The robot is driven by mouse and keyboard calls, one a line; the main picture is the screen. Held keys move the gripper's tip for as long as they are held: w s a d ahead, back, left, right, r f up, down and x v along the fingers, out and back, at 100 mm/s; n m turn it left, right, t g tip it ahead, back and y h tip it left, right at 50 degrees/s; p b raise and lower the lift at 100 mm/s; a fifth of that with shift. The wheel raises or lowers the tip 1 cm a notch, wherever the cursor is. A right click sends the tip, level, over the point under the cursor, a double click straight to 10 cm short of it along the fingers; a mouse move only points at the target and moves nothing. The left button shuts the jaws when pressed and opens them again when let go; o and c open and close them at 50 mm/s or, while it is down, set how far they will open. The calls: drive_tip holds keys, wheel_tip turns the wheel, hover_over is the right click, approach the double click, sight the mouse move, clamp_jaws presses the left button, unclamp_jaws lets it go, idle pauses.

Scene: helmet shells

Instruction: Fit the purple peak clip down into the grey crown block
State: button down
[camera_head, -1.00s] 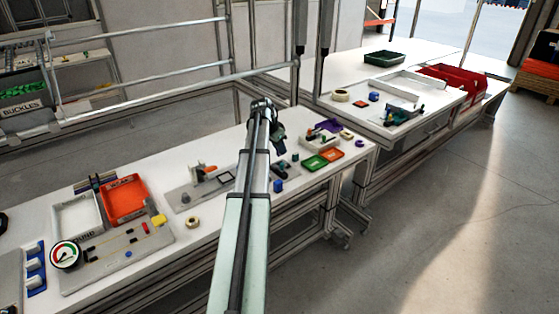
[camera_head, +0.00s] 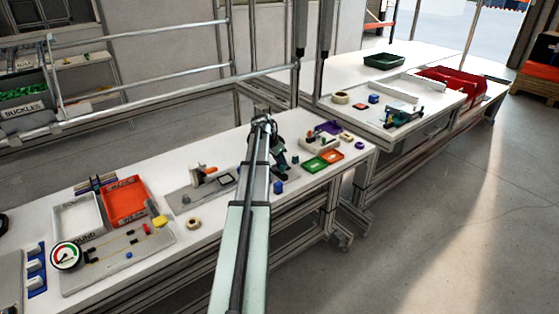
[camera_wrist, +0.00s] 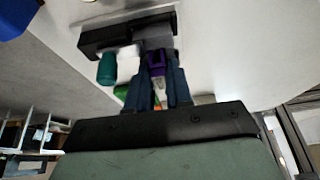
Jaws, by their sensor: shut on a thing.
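In the wrist view, my gripper (camera_wrist: 160,88) is shut on the purple peak clip (camera_wrist: 155,60), held between its two blue fingers. The clip's far end overlaps the near edge of the grey crown block (camera_wrist: 155,35) in this view. I cannot tell whether it touches or is seated. A dark block (camera_wrist: 103,38) adjoins the grey one on the left. In the head view my gripper (camera_head: 281,160) is low over the near table, and my arm hides part of it. The clip cannot be made out there.
In the wrist view, a green cylinder (camera_wrist: 107,69) and a white piece (camera_wrist: 127,64) stand close left of the clip.

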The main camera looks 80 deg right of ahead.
drive_tip(key=shift+a+f, duration=0.3)
drive_tip(key=shift+f, duration=0.65)
drive_tip(key=c, duration=1.3)
unclamp_jaws()
drive_tip(key=shift+d+r, duration=0.2)
drive_tip(key=shift+r, duration=0.4)
drive_tip(key=v, duration=1.2)
drive_tip(key=shift+d, duration=0.35)
drive_tip(key=shift+r, duration=0.1)
